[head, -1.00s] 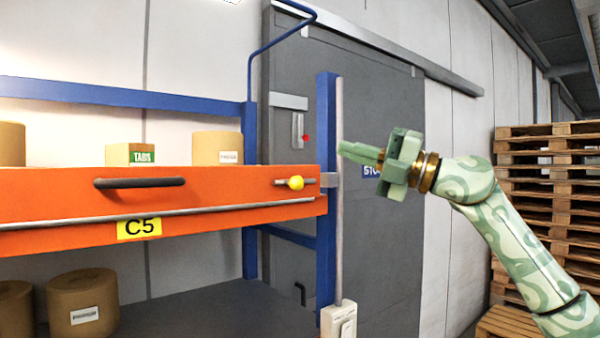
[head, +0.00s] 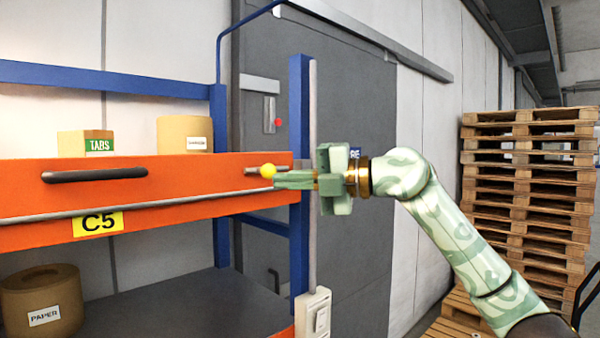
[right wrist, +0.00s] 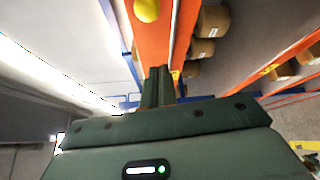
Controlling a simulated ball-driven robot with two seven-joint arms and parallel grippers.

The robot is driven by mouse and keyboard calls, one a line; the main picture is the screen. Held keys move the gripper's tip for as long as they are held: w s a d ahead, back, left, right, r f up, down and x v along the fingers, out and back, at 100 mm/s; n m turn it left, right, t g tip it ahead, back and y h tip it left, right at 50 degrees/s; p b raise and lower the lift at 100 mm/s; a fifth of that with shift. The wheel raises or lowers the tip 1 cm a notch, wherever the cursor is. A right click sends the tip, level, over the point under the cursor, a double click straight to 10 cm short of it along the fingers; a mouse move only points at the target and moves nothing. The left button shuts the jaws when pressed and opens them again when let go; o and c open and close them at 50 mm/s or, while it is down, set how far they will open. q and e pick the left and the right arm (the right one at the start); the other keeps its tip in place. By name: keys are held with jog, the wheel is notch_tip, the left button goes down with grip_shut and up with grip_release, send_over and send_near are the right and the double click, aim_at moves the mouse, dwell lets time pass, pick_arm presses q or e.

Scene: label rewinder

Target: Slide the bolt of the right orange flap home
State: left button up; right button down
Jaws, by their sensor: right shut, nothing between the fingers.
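The orange flap (head: 190,190) closes the front of the shelf and carries a black handle and the label C5. Its bolt has a yellow knob (head: 268,171) on a short metal rod near the flap's right end. The knob also shows at the top of the right wrist view (right wrist: 147,10). My right gripper (head: 278,180) is shut and empty. In the head view its fingertips are just right of and slightly below the knob; I cannot tell if they touch it. Its fingers hide the catch on the blue post (head: 299,240). My left gripper is not in view.
Rolls and a TABS box (head: 85,143) stand behind the flap. A PAPER roll (head: 42,300) sits on the lower shelf. A switch box (head: 312,315) is at the post's foot. Stacked pallets (head: 525,190) stand at the right. A grey door (head: 350,230) is behind.

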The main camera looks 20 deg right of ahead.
aim_at(270, 175)
jog(key=w+p, duration=0.1)
jog(key=w, duration=0.1)
jog(key=w+a+p, duration=0.1)
jog(key=w, duration=0.1)
jog(key=w+a+p, duration=0.1)
jog(key=p, duration=0.1)
jog(key=shift+w+a+r, duration=0.1)
jog(key=shift+w+r, duration=0.1)
jog(key=shift+w, duration=0.2)
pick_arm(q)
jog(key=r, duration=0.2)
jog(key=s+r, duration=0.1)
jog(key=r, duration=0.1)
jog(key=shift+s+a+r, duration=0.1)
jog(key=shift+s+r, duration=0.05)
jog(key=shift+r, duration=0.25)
pick_arm(e)
jog(key=shift+w+d, duration=0.15)
jog(key=shift+d, duration=0.25)
